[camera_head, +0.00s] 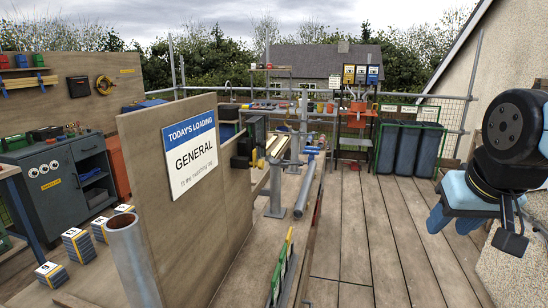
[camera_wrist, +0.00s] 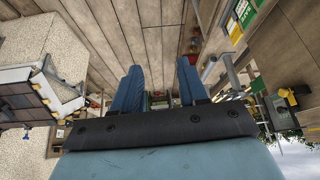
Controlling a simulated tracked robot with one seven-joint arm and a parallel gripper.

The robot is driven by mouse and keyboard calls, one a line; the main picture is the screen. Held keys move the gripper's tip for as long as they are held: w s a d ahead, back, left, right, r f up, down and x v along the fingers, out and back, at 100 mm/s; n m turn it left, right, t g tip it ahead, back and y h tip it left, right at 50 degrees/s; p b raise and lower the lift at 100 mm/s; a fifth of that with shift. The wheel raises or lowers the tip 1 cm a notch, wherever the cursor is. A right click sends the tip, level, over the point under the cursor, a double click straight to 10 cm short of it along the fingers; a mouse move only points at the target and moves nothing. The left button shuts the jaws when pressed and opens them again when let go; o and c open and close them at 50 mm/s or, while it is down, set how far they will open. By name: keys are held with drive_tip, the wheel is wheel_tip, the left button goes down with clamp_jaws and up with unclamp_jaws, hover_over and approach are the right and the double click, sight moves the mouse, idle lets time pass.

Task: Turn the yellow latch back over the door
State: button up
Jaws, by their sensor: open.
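My gripper (camera_head: 452,222) is at the right of the head view, held in the air above the plank floor. In the wrist view its two blue fingers (camera_wrist: 158,80) stand apart with nothing between them. I cannot pick out the yellow latch for certain. A small yellow piece on a dark part (camera_wrist: 288,94) shows at the right of the wrist view, well away from the fingers, but I cannot tell what it is.
A plywood panel with a "GENERAL" sign (camera_head: 193,150) stands left of centre, beside an upright grey pipe (camera_head: 127,255). Dark bins (camera_head: 408,148) stand at the back right. A rack with coloured boxes (camera_head: 360,75) is behind. The plank floor (camera_head: 375,230) is clear at centre right.

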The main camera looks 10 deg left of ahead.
drive_tip(key=shift+w+a, duration=0.1)
drive_tip(key=shift+a, duration=0.05)
drive_tip(key=shift+o, duration=1.2)
drive_tip(key=shift+w+a+r, duration=0.15)
drive_tip(key=w+a+r+n+g+y, duration=0.2)
drive_tip(key=w+a+r+n+y, duration=0.25)
drive_tip(key=w+a+n, duration=0.65)
drive_tip(key=n+g+y, duration=0.3)
drive_tip(key=n+y, duration=0.2)
drive_tip(key=n, duration=0.1)
approach(263, 162)
drive_tip(key=shift+h, duration=0.25)
drive_tip(key=x, duration=0.9)
drive_tip(key=shift+a, duration=0.25)
